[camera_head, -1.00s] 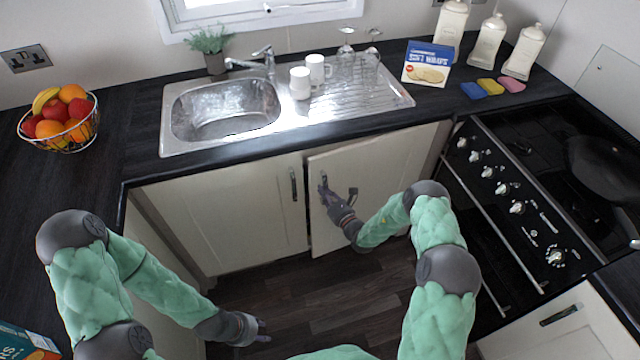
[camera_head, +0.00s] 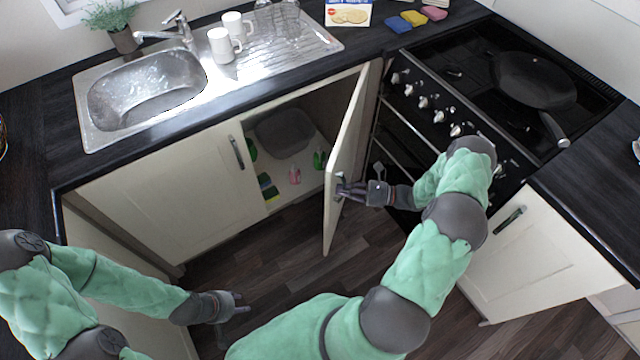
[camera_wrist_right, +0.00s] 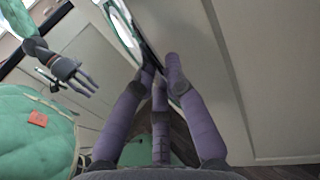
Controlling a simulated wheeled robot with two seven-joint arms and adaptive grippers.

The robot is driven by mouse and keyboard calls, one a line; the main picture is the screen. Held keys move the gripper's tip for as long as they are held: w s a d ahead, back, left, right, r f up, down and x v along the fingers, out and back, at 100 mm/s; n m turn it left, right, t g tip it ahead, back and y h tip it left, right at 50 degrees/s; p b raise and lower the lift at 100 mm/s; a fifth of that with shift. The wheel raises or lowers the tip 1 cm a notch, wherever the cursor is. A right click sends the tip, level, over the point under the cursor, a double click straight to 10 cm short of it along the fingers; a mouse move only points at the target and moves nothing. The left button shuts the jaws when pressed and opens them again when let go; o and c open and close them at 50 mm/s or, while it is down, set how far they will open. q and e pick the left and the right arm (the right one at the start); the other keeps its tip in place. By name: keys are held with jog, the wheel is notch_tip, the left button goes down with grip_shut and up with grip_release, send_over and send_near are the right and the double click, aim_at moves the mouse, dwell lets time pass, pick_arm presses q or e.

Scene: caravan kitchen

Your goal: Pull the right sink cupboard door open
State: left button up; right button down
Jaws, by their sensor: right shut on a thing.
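The right sink cupboard door (camera_head: 346,150) stands wide open, swung out from the counter on its right-hand edge. My right gripper (camera_head: 345,188) is shut on the door's handle near the door's free edge; the fingers hide most of the handle. In the right wrist view my right gripper's fingers (camera_wrist_right: 163,75) close together at the door's edge, and the handle itself is hard to make out. My left gripper (camera_head: 236,305) is open and empty, low above the floor at the left; it also shows in the right wrist view (camera_wrist_right: 75,75).
The open cupboard holds a grey basin (camera_head: 285,132) and several small bottles and sponges. The left cupboard door (camera_head: 175,185) is closed. The oven (camera_head: 400,130) stands close behind the open door and my right forearm. Floor (camera_head: 290,250) in front is clear.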

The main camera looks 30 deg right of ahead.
jog(key=s+d+g+y+b, duration=0.1)
jog(key=s+d, duration=0.5)
jog(key=d, duration=0.1)
jog(key=shift+d+n+b, duration=0.35)
jog(key=shift+n+b, duration=0.05)
jog(key=c, duration=1.3)
grip_release()
jog(key=shift+r, duration=0.1)
notch_tip(320, 180, up, 10)
jog(key=shift+f, duration=0.1)
